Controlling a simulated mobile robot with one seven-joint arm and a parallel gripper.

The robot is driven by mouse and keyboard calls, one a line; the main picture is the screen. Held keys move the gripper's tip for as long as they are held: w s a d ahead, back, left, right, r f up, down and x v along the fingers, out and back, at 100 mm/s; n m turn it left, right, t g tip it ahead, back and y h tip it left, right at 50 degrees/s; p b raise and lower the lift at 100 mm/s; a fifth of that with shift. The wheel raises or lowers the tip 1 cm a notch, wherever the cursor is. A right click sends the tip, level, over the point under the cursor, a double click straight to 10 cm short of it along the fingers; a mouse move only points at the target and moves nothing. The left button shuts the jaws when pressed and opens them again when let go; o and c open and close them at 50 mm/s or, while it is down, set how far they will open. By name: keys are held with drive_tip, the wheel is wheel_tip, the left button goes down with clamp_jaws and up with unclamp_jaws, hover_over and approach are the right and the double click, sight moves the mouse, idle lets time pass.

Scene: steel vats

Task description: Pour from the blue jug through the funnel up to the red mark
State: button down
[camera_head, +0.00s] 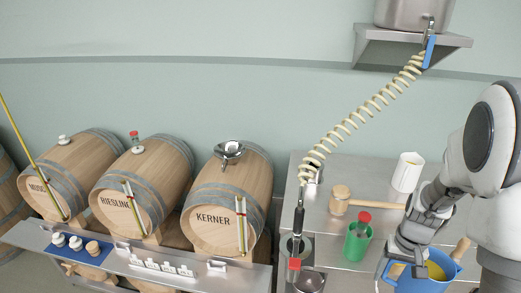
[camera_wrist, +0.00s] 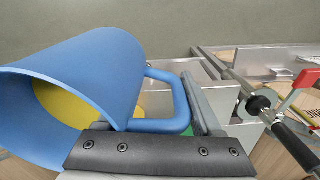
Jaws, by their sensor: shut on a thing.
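The blue jug (camera_head: 408,284) is at the lower right, with yellow liquid inside; it fills the left of the wrist view (camera_wrist: 90,70). My gripper (camera_head: 410,262) is shut on the jug's handle, which shows between the fingers in the wrist view (camera_wrist: 188,128). A steel funnel (camera_head: 229,150) sits on top of the barrel marked KERNER (camera_head: 213,230), well left of the jug. A narrow sight tube (camera_head: 241,226) stands on that barrel's front.
Barrels marked RIESLING (camera_head: 118,208) and MUSC (camera_head: 45,190) stand left. A coiled hose (camera_head: 352,122) hangs between barrels and arm.

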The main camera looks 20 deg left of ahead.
drive_tip(key=shift+s+d+f, duration=0.1)
drive_tip(key=shift+f, duration=0.2)
wheel_tip(320, 180, down, 10)
drive_tip(key=b, duration=0.9)
drive_tip(key=shift+r+b, duration=0.25)
drive_tip(key=shift+b, duration=0.1)
